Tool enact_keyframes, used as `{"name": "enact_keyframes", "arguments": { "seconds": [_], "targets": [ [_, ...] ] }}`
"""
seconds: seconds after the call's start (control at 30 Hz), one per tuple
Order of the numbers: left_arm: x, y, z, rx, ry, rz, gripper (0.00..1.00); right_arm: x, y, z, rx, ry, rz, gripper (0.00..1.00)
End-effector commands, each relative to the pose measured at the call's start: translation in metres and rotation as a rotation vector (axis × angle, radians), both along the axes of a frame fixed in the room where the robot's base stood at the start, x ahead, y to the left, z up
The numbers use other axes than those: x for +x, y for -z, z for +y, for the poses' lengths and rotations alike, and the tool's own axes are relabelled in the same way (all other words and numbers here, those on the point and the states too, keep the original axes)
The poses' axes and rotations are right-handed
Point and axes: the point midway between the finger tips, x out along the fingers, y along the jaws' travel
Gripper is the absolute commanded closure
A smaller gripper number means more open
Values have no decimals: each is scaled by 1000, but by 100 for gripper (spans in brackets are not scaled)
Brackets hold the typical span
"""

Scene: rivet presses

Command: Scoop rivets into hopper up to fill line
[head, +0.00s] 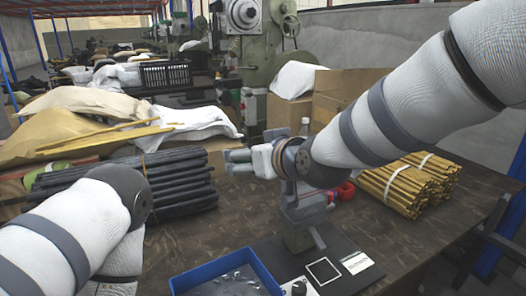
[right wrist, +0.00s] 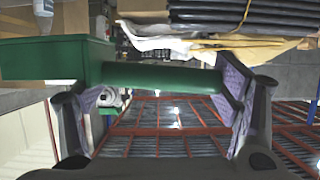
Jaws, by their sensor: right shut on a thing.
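My right gripper (right wrist: 165,80) is shut on the green cylindrical handle of a scoop, with one finger pad at each end of the handle in the right wrist view. The scoop's green box-shaped body (right wrist: 50,62) shows at the left there. A blue bin (head: 178,284) with small grey pieces inside, too small to make out singly, stands at the bottom centre. My left gripper is out of view. I cannot make out the hopper or its fill line.
A black mat (head: 345,278) with a white square outline lies right of the bin. Bundled brass-coloured rods (head: 410,180) lie right; dark rods (head: 175,185) lie left. A red object (head: 346,190) and a bottle (head: 304,127) stand behind my right gripper. Table at right front is clear.

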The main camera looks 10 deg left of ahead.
Motion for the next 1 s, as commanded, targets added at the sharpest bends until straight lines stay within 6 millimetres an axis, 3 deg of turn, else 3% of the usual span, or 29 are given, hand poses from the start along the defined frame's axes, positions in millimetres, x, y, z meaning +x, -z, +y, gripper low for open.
{"name": "enact_keyframes", "arguments": {
  "seconds": [0.2,0.5,1.0],
  "targets": [
    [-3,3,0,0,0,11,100,12,-19,-16,179,5,124,52],
    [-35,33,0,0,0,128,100,27,-40,-34,437,6,323,53],
    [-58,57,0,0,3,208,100,54,-74,-73,777,4,565,52]
  ]
}}
